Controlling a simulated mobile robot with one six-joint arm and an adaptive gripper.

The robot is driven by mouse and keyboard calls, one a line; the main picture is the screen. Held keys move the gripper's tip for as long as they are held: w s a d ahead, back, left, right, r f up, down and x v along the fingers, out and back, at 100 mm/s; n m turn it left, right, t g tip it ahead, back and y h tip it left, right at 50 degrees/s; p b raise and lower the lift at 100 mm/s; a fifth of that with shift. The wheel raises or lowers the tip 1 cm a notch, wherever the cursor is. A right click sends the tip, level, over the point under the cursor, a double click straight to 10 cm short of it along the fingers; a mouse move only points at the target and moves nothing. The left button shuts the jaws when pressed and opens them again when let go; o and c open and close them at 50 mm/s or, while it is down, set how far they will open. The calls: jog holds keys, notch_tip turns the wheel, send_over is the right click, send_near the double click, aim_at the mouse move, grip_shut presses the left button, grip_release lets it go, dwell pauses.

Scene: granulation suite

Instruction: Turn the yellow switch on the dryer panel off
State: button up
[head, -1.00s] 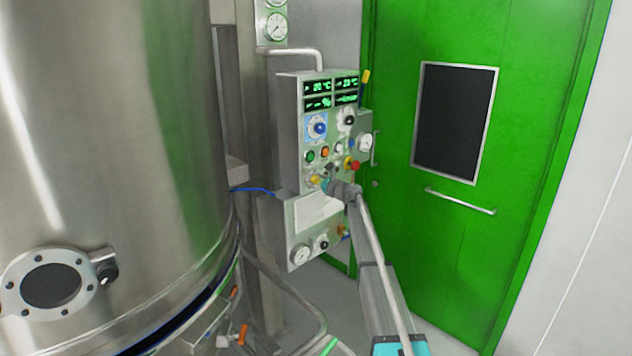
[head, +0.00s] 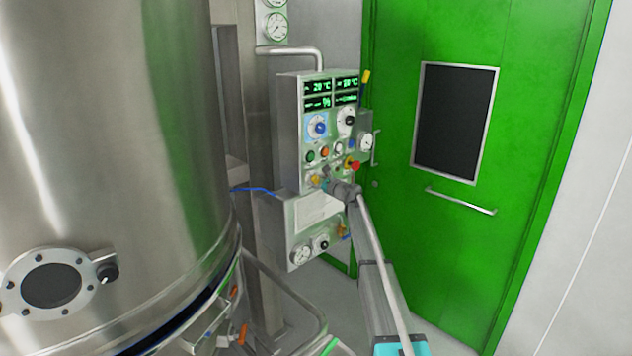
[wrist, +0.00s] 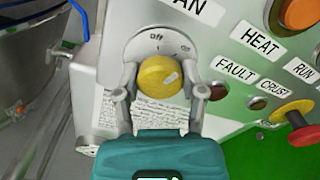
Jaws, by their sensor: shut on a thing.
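The yellow switch (wrist: 158,77) is a round knob low on the dryer panel (head: 288,130). My gripper (wrist: 161,92) is shut on the knob, one finger on each side. In the head view the switch (head: 315,180) shows small at the panel's lower left, with my gripper (head: 326,185) at it from the right.
A red-topped yellow knob (wrist: 302,135) and an orange button (wrist: 303,14) lie right of the switch. Indicators labelled "FAULT" and "CRUST" are close to the right finger. A steel vessel (head: 110,130) stands left, a green door (head: 540,120) right. A blue cable (head: 250,190) runs left of the panel.

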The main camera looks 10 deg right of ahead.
jog(key=n, duration=0.5)
jog(key=shift+n, duration=2.3)
jog(key=o, duration=1.2)
jog(key=shift+c, duration=0.2)
jog(key=shift+s, duration=0.1)
jog(key=v, duration=1.1)
jog(key=shift+s+d, duration=0.25)
jog(key=shift+d, duration=0.05)
